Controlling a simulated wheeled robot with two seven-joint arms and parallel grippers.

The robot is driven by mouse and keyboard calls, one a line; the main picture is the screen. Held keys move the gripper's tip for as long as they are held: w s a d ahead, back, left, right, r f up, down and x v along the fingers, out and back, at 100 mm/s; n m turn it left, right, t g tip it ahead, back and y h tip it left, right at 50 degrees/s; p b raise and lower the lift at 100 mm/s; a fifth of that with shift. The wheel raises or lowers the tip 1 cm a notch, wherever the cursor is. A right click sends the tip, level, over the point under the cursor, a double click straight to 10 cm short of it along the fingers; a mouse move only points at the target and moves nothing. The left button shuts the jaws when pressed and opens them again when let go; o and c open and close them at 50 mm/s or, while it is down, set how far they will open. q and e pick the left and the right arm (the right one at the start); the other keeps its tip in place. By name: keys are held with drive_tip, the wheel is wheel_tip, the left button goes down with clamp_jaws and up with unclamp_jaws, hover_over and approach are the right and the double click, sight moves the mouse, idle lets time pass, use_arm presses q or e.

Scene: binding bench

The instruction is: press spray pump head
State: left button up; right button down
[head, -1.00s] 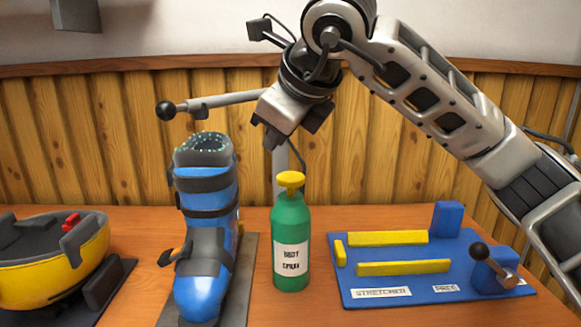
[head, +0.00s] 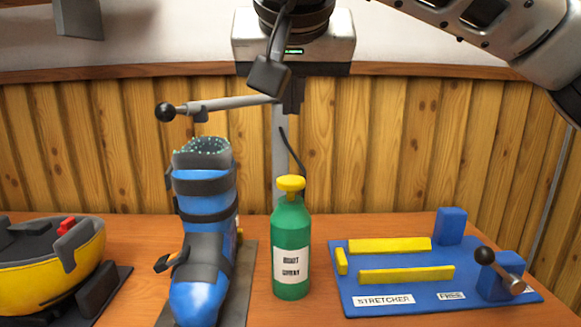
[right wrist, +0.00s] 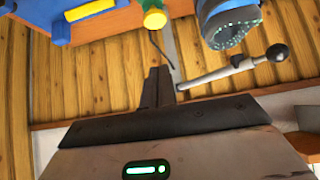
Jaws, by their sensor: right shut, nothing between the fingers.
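The green spray bottle (head: 291,225) stands upright on the bench, with a white label on its front. Its yellow pump head (head: 291,184) is on top, with nothing touching it. My right gripper (head: 293,108) points down above the bottle, clear of the pump head. Its fingers are shut with nothing between them. In the right wrist view the shut fingertips (right wrist: 160,70) show below the yellow pump head (right wrist: 155,18), with a gap between them. My left gripper is not in view.
A blue ski boot (head: 206,240) stands close left of the bottle, with a black-knobbed lever (head: 235,102) above it. A yellow boot shell (head: 50,262) sits far left. A blue stretcher board (head: 400,275) with yellow bars lies right. Bare bench (head: 262,311) shows around the bottle.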

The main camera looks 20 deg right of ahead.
idle(0.3)
hover_over(291, 182)
drive_tip(key=f, duration=0.7)
drive_tip(key=shift+s+a, duration=0.1)
drive_tip(key=shift+s, duration=0.2)
wheel_tip(291, 182, down, 3)
drive_tip(key=shift+w+r, duration=0.1)
drive_tip(key=shift+r, duration=0.1)
use_arm(q)
drive_tip(key=shift+b, duration=0.3)
use_arm(e)
drive_tip(key=shift+f, duration=0.75)
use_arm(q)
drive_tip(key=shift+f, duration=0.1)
use_arm(e)
drive_tip(key=shift+f, duration=0.1)
wheel_tip(291, 182, down, 2)
drive_tip(key=shift+f+b, duration=0.1)
drive_tip(key=shift+b, duration=0.7)
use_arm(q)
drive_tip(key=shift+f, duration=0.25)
